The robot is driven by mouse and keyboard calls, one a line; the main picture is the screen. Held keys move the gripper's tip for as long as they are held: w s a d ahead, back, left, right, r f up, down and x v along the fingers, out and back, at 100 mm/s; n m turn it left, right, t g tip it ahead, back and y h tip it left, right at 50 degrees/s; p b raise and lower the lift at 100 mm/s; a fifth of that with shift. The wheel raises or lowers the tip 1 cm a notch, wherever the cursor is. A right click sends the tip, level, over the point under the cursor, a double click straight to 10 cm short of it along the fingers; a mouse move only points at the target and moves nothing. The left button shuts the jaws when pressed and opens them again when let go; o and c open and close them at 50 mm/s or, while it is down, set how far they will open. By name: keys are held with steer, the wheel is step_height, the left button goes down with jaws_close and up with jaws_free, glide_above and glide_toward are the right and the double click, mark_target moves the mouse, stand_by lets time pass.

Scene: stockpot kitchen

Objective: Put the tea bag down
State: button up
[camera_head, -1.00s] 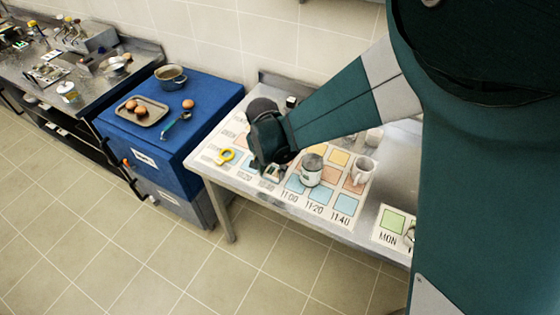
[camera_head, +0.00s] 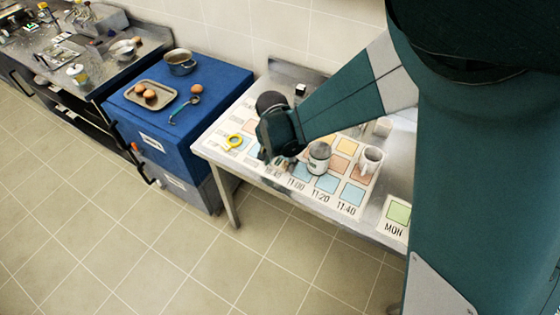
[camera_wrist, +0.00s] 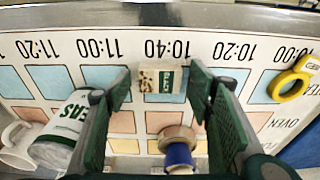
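The tea bag (camera_wrist: 161,79), a small pale packet with a dark green label, shows in the wrist view between my fingertips, over the blue square under 10:40. My gripper (camera_wrist: 159,88) stands around it with its fingers apart. In the head view my gripper (camera_head: 280,158) is low over the chart's front edge and mostly hides the packet.
The printed chart (camera_head: 328,208) covers the metal table. A white jar (camera_head: 319,157) and mug (camera_head: 370,160) stand right of my gripper. A yellow ring (camera_head: 233,141) lies left. A blue-bodied item (camera_wrist: 179,155) stands close behind my fingers. Free squares lie between.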

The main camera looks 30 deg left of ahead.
mark_target(278, 167)
steer(key=shift+r, duration=0.15)
step_height(278, 167, up, 12)
steer(key=s+p, duration=0.1)
steer(key=shift+s, duration=0.4)
stand_by(0.5)
stand_by(0.7)
steer(key=w+d+r+t, duration=0.15)
steer(key=d+r, duration=0.25)
steer(key=d, duration=0.5)
steer(key=w+d+r+y, duration=0.1)
steer(key=w+d+r, duration=0.1)
steer(key=d+r, duration=0.5)
steer(key=w+d+r, duration=0.1)
steer(key=d+r, duration=0.1)
steer(key=d, duration=1)
steer(key=s+d+r+t, duration=0.1)
steer(key=s+d, duration=0.2)
steer(key=d, duration=0.5)
steer(key=s+d+r+t, duration=0.1)
steer(key=s+d, duration=0.3)
steer(key=d, duration=0.5)
steer(key=s+d+t+h, duration=0.1)
steer(key=s+d, duration=0.3)
steer(key=d, duration=0.5)
steer(key=shift+s+r+t, duration=0.2)
steer(key=shift+r+t, duration=0.2)
steer(key=shift+t, duration=0.05)
steer(key=shift+o, duration=0.5)
